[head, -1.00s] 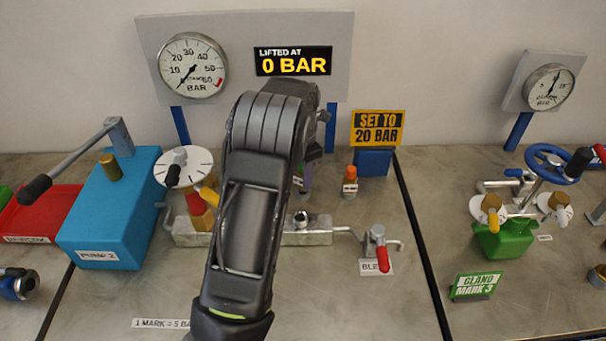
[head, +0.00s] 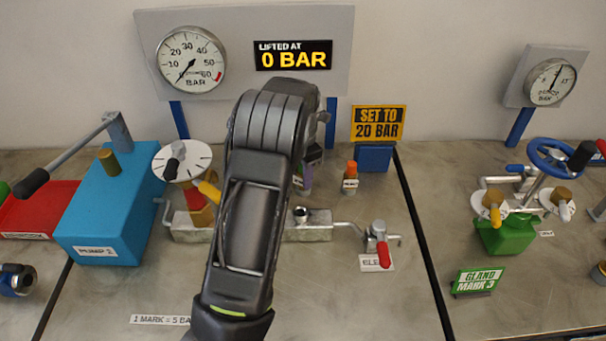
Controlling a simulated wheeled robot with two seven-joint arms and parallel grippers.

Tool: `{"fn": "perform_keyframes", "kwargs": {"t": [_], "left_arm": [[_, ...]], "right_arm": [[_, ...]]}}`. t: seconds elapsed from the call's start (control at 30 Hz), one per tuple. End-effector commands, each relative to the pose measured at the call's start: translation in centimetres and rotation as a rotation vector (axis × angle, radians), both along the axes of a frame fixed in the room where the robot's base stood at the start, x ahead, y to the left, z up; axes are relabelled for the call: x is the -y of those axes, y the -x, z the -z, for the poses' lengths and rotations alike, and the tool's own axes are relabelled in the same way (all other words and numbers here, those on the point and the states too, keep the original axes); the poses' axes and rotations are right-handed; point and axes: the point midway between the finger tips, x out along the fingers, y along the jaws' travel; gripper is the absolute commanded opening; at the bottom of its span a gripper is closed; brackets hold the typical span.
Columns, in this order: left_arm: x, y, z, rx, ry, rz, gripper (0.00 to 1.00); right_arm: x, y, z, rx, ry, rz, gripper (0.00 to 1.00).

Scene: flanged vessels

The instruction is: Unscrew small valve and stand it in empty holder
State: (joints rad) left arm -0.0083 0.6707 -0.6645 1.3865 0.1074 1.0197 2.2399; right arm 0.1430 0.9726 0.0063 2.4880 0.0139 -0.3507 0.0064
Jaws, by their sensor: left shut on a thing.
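My left gripper (head: 313,156) is at the centre, reached over by my dark arm, which hides much of it. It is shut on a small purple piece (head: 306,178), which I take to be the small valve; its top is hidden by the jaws. A white label shows beside it, and I cannot tell whether it touches anything below. A similar small valve with an orange cap (head: 351,168) stands upright to the right, with a white label in front. The grey manifold bar (head: 318,234) in front carries an open-topped round port (head: 301,214). I cannot pick out the empty holder. My right gripper is out of view.
A blue pump (head: 110,205) and a white dial wheel (head: 182,161) stand left. A red-handled bleed valve (head: 380,250) is right of the bar. A gauge (head: 191,60) and a "0 BAR" display (head: 293,56) are behind. The front bench right of my arm is clear.

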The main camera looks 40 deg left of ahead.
Motion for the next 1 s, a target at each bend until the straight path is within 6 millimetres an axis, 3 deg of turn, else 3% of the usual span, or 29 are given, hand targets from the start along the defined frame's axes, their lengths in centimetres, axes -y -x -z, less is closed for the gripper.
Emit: {"fn": "perform_keyframes", "kwargs": {"t": [0.27, 0.3, 0.6, 0.9, 1.0], "left_arm": [[0.0, 0.0, 0.9, 0.001, -0.001, 0.000, 0.00], [0.0, 0.0, 0.8, 0.001, -0.001, 0.000, 0.32], [0.0, 0.0, 0.8, 0.000, -0.001, 0.000, 0.56], [0.0, 0.0, 0.8, -0.001, 0.000, 0.000, 0.56], [0.0, 0.0, -0.2, 0.000, 0.000, 0.000, 0.56]], "right_arm": [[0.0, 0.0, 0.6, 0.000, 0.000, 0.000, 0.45], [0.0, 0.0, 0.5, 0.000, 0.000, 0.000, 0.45], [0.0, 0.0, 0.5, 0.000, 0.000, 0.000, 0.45], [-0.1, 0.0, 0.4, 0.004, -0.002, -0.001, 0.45], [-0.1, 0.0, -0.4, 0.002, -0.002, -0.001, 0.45]]}}
